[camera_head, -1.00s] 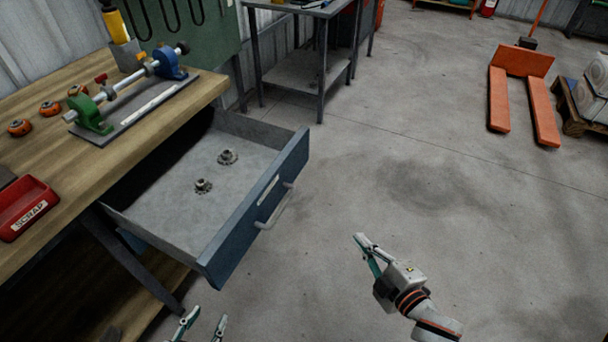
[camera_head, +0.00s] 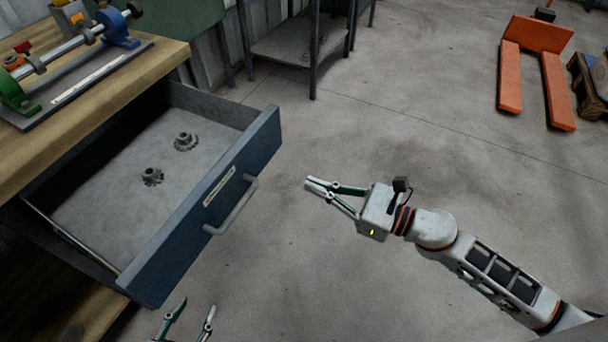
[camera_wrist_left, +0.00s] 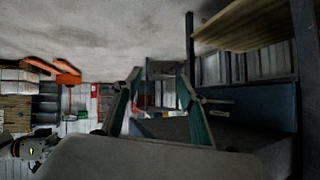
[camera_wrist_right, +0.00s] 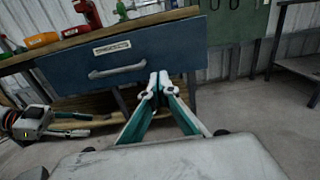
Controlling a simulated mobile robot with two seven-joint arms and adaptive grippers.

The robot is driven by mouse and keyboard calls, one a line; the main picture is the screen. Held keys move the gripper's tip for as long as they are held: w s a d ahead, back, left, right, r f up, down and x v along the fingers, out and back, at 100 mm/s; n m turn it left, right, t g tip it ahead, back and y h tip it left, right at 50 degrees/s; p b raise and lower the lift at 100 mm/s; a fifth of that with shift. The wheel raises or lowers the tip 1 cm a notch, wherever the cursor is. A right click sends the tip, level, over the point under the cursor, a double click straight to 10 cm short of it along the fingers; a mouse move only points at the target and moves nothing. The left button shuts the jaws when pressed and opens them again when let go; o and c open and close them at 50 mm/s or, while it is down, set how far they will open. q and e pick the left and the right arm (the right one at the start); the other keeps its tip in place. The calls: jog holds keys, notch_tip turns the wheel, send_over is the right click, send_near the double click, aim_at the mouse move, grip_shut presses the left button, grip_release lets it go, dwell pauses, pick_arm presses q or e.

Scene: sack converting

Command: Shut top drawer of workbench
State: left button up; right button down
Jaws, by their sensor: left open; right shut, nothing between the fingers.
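The top drawer (camera_head: 205,207) of the workbench (camera_head: 110,88) is pulled well out; it has a blue front, a label and a grey bar handle (camera_head: 232,208). Two small gears lie inside it. My right gripper (camera_head: 308,187) is shut and empty, to the right of the drawer front and apart from it, pointing left. In the right wrist view the blue drawer front (camera_wrist_right: 140,62) stands beyond the shut fingertips (camera_wrist_right: 158,80). My left gripper (camera_head: 190,303) is open and empty at the bottom of the head view, near the drawer's lower front corner; its fingers show in the left wrist view (camera_wrist_left: 158,75).
A shaft fixture with green and blue supports (camera_head: 75,55) stands on the bench top. A grey metal table (camera_head: 290,45) is behind the drawer. An orange pallet jack (camera_head: 538,60) is at the far right. The floor in front of the drawer is clear.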

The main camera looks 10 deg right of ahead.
aim_at(255, 161)
jog(key=p+x, duration=0.1)
jog(key=x, duration=1.1)
jog(key=shift+w+a, duration=0.1)
jog(key=shift+a, duration=0.15)
pick_arm(q)
jog(key=shift+s+a+f, duration=0.15)
jog(key=shift+s+f, duration=0.1)
jog(key=shift+s, duration=0.05)
jog(key=shift+a, duration=0.1)
